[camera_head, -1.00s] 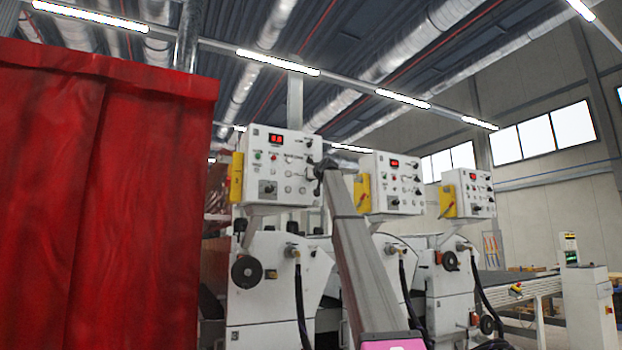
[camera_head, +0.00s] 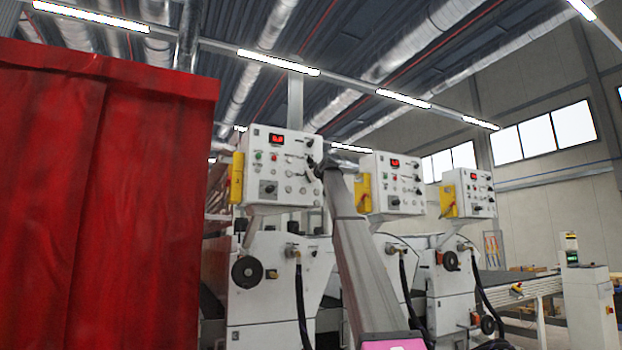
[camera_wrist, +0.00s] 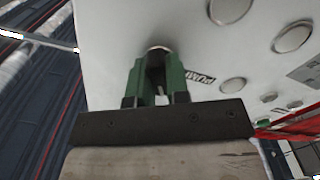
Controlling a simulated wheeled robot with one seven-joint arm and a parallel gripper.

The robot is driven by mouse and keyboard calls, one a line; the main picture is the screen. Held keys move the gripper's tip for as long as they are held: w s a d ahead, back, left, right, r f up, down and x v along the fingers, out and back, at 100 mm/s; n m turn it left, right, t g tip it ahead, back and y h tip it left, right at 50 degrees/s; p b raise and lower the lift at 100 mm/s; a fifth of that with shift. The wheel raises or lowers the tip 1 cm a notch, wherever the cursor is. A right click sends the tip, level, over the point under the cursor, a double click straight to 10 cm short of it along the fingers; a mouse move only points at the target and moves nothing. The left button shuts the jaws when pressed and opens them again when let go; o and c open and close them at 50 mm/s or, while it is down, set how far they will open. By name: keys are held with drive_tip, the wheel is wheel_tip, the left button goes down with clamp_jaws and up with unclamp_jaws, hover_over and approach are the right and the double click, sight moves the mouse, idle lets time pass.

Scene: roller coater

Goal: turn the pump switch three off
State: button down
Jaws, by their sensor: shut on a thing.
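The pump switch (camera_wrist: 157,58) is a dark knob on a round metal base, on the white panel. In the wrist view the green fingers of my gripper (camera_wrist: 158,75) close around it from both sides and hide most of it. A label reading "PUMP" is printed beside the fingers. In the head view my gripper (camera_head: 313,169) is at the right edge of the nearest white control box (camera_head: 275,203), which has a red display. The switch itself is hidden there by my gripper, and its exact angle cannot be told.
Two similar control boxes stand farther right, a middle one (camera_head: 403,161) and a far one (camera_head: 482,186). A large red curtain (camera_head: 100,190) fills the left side. Yellow holders (camera_head: 236,178) hang beside the boxes. Round metal buttons (camera_wrist: 230,8) lie close to my fingers.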

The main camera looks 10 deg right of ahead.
drive_tip(key=c, duration=1.1)
unclamp_jaws()
drive_tip(key=v, duration=1.1)
drive_tip(key=shift+w, duration=0.1)
